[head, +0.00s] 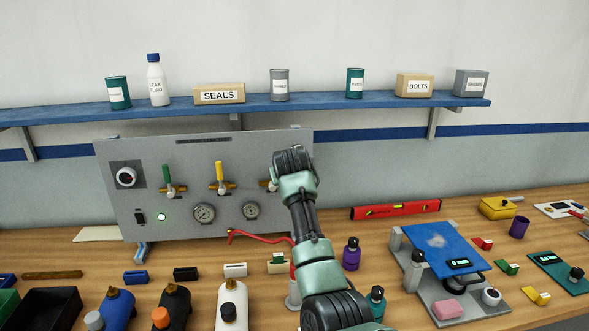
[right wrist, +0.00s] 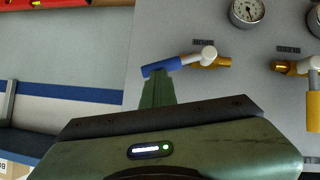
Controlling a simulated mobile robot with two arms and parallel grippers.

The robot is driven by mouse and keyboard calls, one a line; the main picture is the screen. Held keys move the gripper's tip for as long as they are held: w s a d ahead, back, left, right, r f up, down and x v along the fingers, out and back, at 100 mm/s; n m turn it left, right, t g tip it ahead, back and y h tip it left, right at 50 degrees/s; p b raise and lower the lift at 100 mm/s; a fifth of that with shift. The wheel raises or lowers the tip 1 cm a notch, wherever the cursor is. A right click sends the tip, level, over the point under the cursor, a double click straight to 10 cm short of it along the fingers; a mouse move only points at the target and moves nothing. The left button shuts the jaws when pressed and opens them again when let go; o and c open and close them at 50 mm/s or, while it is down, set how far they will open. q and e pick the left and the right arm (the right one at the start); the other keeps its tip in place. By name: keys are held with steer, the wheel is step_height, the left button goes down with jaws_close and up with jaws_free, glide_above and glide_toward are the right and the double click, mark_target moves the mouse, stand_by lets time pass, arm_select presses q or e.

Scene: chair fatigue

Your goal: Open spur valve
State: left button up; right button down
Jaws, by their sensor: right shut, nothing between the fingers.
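A grey panel (head: 125,205) carries a row of lever valves. The green-handled valve (head: 169,180) and the yellow-handled valve (head: 219,178) have their levers upright. A third valve (head: 266,184) is mostly hidden behind my right gripper (head: 290,160) in the head view. The right wrist view, which looks upside down, shows its blue lever (right wrist: 162,66) lying nearly level, slightly tilted. My right gripper (right wrist: 157,88) is shut and empty, its fingertips against or just beside the blue lever; contact is unclear. My left gripper is not in view.
Gauges (head: 204,213) and a green lamp (head: 161,217) sit on the panel. Bottles, including a white one (head: 231,302), crowd the bench in front. A shelf (head: 345,101) with cans and boxes is above. A red level (head: 396,210) lies right of the panel.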

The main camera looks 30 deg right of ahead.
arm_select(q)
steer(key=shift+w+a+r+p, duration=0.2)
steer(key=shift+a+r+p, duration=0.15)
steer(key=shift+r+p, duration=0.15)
arm_select(e)
steer(key=shift+d+f+m+y, duration=0.2)
steer(key=shift+d+f+y, duration=0.1)
steer(key=shift+f, duration=0.25)
steer(key=shift+d+f+m+y, duration=0.2)
steer(key=shift+d+f+y, duration=0.1)
steer(key=shift+f, duration=0.2)
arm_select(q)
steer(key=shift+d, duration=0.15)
arm_select(e)
steer(key=shift+s, duration=0.1)
arm_select(q)
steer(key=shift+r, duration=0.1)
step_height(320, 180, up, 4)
steer(key=p, duration=0.4)
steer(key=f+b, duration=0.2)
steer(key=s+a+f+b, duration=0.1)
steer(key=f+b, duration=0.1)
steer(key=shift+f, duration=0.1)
arm_select(e)
steer(key=w+d+r+v, duration=0.1)
steer(key=r+v, duration=0.1)
steer(key=v, duration=1.1)
steer(key=shift+w, duration=0.2)
